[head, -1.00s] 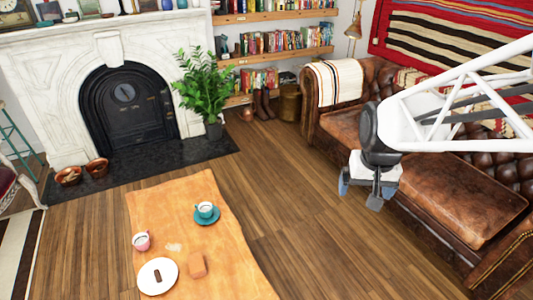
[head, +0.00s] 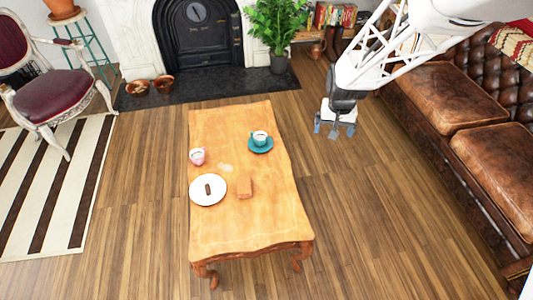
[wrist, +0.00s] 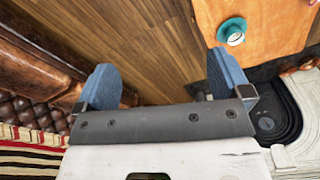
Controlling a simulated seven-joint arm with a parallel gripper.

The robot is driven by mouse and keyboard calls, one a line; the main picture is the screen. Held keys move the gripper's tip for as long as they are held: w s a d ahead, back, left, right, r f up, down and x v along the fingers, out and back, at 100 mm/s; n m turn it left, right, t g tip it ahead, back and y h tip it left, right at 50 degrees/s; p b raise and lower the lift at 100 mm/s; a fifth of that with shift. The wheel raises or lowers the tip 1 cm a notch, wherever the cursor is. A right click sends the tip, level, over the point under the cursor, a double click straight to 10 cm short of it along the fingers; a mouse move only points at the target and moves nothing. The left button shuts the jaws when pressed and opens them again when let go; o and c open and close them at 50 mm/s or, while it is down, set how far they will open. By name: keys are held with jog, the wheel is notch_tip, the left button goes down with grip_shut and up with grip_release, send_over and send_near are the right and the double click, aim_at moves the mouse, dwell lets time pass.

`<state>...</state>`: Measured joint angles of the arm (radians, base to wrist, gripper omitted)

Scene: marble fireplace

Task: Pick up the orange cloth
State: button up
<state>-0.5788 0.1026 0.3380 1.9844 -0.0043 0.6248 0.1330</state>
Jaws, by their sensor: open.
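A small folded orange-brown piece (head: 245,187), which looks like the orange cloth, lies on the wooden coffee table (head: 270,215). It is just right of a white plate (head: 220,197). My gripper (head: 334,130) is over the floor to the right of the table, apart from the cloth. Its blue fingers are spread and empty in the wrist view (wrist: 162,64). The wrist view shows a corner of the table with the teal cup and saucer; the cloth is not in that view.
The plate holds a small dark item (head: 208,188). A pink cup (head: 198,157) and a teal cup on a saucer (head: 261,143) stand farther back, with a pale flat patch (head: 225,168) between. A leather sofa (head: 440,110) is at right. Wood floor lies open between it and the table.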

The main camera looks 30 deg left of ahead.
jog(key=s+a+f+n, duration=0.2)
jog(key=a+f, duration=1.3)
jog(key=a, duration=0.1)
jog(key=n, duration=0.1)
send_over(244, 184)
jog(key=shift+g+h, duration=0.3)
jog(key=shift+g, duration=0.1)
jog(key=f, duration=1.8)
jog(key=shift+w+d+f, duration=0.1)
jog(key=shift+d+f, duration=0.1)
jog(key=shift+f, duration=0.1)
jog(key=shift+s+a+f, duration=0.15)
jog(key=shift+s+f, duration=0.05)
jog(key=shift+f, duration=0.05)
jog(key=shift+f, duration=0.1)
jog(key=shift+f, duration=1.2)
jog(key=shift+f, duration=0.1)
jog(key=shift+a+f, duration=0.1)
jog(key=shift+f, duration=2.4)
